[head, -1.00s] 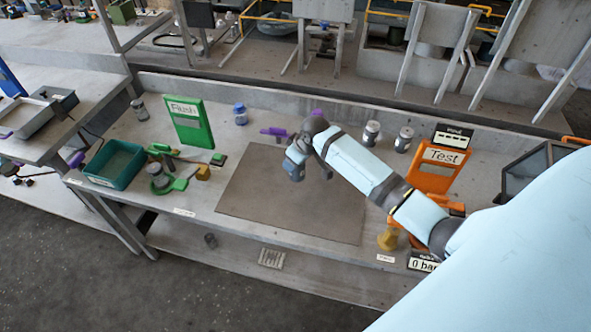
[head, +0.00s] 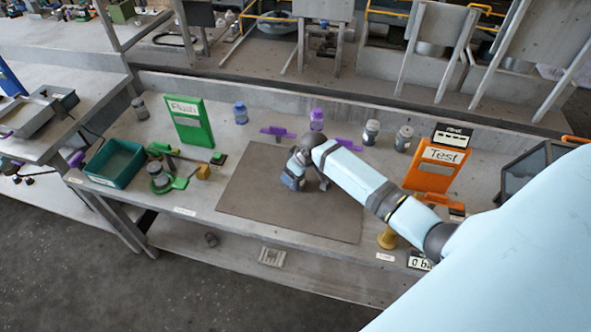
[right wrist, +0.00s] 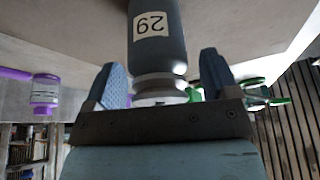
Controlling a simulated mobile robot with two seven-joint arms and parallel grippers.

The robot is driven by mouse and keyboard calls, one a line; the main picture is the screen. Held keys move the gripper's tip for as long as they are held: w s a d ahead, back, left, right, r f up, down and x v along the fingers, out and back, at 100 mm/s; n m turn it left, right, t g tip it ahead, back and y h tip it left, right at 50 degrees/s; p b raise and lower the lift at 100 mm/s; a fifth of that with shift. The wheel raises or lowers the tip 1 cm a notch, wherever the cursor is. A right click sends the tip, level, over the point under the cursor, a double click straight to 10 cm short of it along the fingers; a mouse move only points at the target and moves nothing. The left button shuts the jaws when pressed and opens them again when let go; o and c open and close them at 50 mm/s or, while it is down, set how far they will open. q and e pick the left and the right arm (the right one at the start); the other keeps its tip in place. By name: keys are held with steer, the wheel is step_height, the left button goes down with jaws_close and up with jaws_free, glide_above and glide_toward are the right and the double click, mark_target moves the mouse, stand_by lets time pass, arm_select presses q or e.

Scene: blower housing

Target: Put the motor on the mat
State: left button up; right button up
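The motor, a dark grey cylinder (right wrist: 160,56) with a paper label reading 29 and a pale metal end, is between my right gripper's fingers in the right wrist view. A gap shows between the metal end and the right-hand finger, so the gripper (right wrist: 164,80) looks open around it. In the head view my right gripper (head: 306,182) is low over the brown mat (head: 260,205), and hides part of the motor. I cannot tell whether the motor's far end touches the mat. My left gripper is not in view.
Behind the mat are a purple fixture (head: 277,132), a purple bottle (head: 316,119), a blue bottle (head: 240,113) and grey canisters (head: 371,132). A green Flush panel (head: 188,122) and teal bin (head: 114,163) stand left, an orange Test panel (head: 436,167) right. The mat's left and front are clear.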

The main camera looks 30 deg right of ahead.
steer(key=v, duration=1.2)
steer(key=s+a+f+t, duration=0.1)
steer(key=s+a+f, duration=0.3)
steer(key=f, duration=0.1)
steer(key=s+a+f+t, duration=0.1)
steer(key=s+a+f, duration=0.4)
steer(key=shift+s+y, duration=0.2)
steer(key=shift+y, duration=0.2)
steer(key=s+a+t, duration=0.2)
steer(key=s+a, duration=0.3)
steer(key=s, duration=0.2)
steer(key=s+a+f+t+y, duration=0.1)
steer(key=s+a+t, duration=0.1)
steer(key=s+a, duration=0.3)
steer(key=s, duration=0.2)
steer(key=shift+s+m+t, duration=0.3)
steer(key=shift+t, duration=0.1)
